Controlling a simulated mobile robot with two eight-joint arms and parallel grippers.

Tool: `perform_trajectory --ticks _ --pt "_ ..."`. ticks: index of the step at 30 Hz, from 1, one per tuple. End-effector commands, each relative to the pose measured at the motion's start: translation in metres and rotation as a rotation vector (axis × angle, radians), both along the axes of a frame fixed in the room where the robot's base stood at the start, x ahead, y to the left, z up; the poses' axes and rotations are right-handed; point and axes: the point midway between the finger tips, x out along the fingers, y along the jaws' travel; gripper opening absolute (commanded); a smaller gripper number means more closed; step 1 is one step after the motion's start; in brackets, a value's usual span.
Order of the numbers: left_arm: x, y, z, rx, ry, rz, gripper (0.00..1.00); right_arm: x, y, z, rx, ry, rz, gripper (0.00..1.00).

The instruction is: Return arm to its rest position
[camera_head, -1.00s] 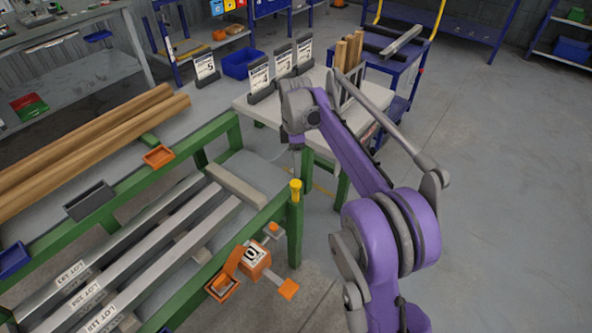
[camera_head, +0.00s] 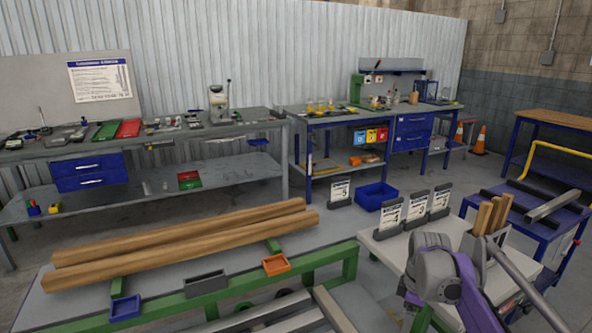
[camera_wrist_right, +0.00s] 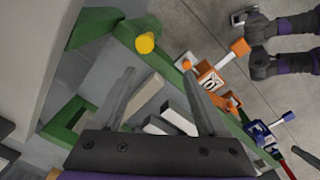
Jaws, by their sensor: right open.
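My right arm (camera_head: 452,285), purple and grey, shows at the lower right of the head view, in front of the white-topped table. Its gripper cannot be made out there. In the right wrist view my right gripper (camera_wrist_right: 159,75) is open, with two grey fingers wide apart and nothing between them. It is above the green frame, near a yellow cap (camera_wrist_right: 145,43) and the orange clamp (camera_wrist_right: 210,80). Purple and dark parts at that view's upper right look like my own body. My left gripper is in neither view.
Two wooden beams (camera_head: 180,245) lie on the green-framed runout table (camera_head: 330,262). The white-topped table (camera_head: 385,240) bears number signs and upright wooden pieces (camera_head: 487,216). A blue cart (camera_head: 530,225) stands behind at the right. Workbenches (camera_head: 150,148) line the wall.

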Motion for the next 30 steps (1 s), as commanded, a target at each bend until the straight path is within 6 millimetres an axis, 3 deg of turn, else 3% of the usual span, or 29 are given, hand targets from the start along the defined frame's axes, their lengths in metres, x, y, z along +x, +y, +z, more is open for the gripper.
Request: perform_trajectory --ticks 8,12,18,26,30 --pt "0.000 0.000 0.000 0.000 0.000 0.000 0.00 -0.100 0.060 -0.001 0.031 -0.142 -0.375 0.76" --pt "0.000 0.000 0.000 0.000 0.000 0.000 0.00 -0.155 0.082 -0.017 0.077 -0.211 -0.567 0.76" --pt "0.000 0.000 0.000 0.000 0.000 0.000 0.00 -0.218 0.102 -0.049 0.153 -0.283 -0.785 0.76" --pt "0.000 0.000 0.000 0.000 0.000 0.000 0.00 -0.278 0.117 -0.093 0.247 -0.337 -0.990 0.76" --pt "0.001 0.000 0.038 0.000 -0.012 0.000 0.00 -0.275 0.116 -0.053 0.255 -0.350 -0.998 0.76"
